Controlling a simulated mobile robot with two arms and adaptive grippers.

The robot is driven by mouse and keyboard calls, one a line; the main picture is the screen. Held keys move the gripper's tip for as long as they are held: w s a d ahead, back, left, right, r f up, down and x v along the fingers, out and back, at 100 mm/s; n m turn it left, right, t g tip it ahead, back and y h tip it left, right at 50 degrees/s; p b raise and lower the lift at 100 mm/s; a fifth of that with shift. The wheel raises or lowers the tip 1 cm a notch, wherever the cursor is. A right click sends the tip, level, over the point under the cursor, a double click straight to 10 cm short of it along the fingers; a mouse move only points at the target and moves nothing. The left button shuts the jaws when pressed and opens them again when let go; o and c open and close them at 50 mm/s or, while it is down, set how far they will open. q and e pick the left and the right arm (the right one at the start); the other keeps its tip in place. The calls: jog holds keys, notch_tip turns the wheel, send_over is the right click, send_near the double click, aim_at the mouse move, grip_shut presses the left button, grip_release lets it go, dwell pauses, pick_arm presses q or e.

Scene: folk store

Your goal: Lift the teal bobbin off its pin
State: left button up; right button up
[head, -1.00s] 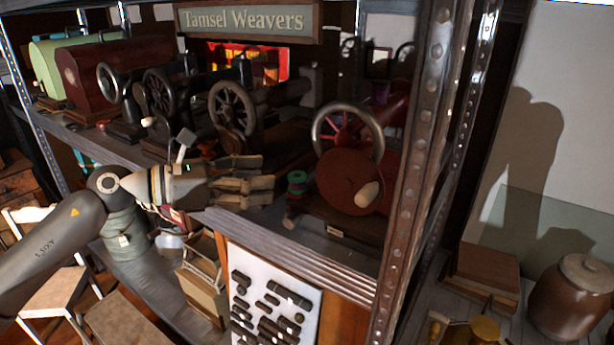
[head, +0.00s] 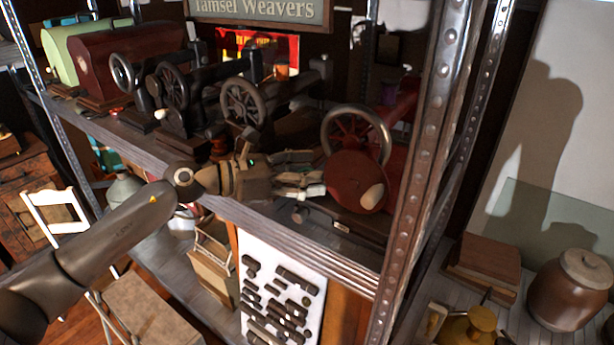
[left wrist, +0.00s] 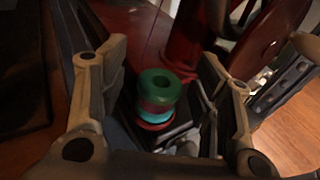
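A small stack of round bobbin-like pieces shows in the left wrist view, upright between my fingers. Its top is a green ring (left wrist: 160,86) with a dark hole. Below it are a dark red band, a teal band (left wrist: 157,111), which I take for the teal bobbin, and a red rim. My left gripper (head: 318,174) is open, with one finger on each side of the stack; I see no clear contact. In the head view the gripper hides the stack, beside the red sewing machine (head: 352,180). My right gripper is not in view.
The red machine's handwheel (head: 384,138) stands close to my fingertips. Several dark sewing machines line the shelf (head: 262,212) behind my wrist. A metal post (head: 420,160) rises at right. A brown jar (head: 566,300) stands beyond it.

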pick_arm(q)
jog(key=shift+a, duration=0.1)
jog(key=c, duration=1)
jog(key=shift+r, duration=0.1)
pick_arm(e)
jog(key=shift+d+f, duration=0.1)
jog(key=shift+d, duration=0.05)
